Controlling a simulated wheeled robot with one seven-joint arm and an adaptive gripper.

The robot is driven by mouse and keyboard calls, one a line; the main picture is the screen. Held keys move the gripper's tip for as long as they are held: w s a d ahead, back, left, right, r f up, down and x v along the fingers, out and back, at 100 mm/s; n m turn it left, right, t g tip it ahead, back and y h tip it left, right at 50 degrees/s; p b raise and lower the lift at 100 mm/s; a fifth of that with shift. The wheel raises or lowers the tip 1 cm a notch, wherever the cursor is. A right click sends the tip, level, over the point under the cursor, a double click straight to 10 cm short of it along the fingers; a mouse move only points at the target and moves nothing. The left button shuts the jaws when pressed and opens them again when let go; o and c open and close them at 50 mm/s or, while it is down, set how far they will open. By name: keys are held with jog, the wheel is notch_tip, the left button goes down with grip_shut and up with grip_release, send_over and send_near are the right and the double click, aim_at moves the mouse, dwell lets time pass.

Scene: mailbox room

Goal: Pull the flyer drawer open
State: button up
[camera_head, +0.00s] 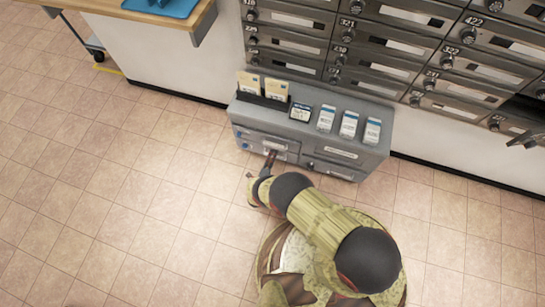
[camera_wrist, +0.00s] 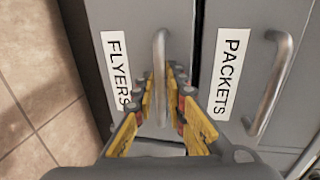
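In the wrist view the flyer drawer (camera_wrist: 139,22) is a grey front with a white "FLYERS" label and a metal bar handle (camera_wrist: 160,48). It looks closed, with its front about flush with its surroundings. My gripper (camera_wrist: 162,78) has its yellow fingers on either side of this handle, with small gaps seeming to show; firm contact cannot be made out. In the head view my gripper (camera_head: 269,160) is at the left part of the grey cabinet's front, and my arm hides part of the lower drawers.
The "PACKETS" drawer (camera_wrist: 223,20) with its own bar handle (camera_wrist: 272,85) lies beside it. The grey cabinet (camera_head: 374,155) carries cards and small boxes on top. Metal mailboxes (camera_head: 400,42) line the wall, one door open at right. Tiled floor (camera_head: 120,210) is clear at left.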

jog(key=shift+c, duration=0.5)
grip_shut()
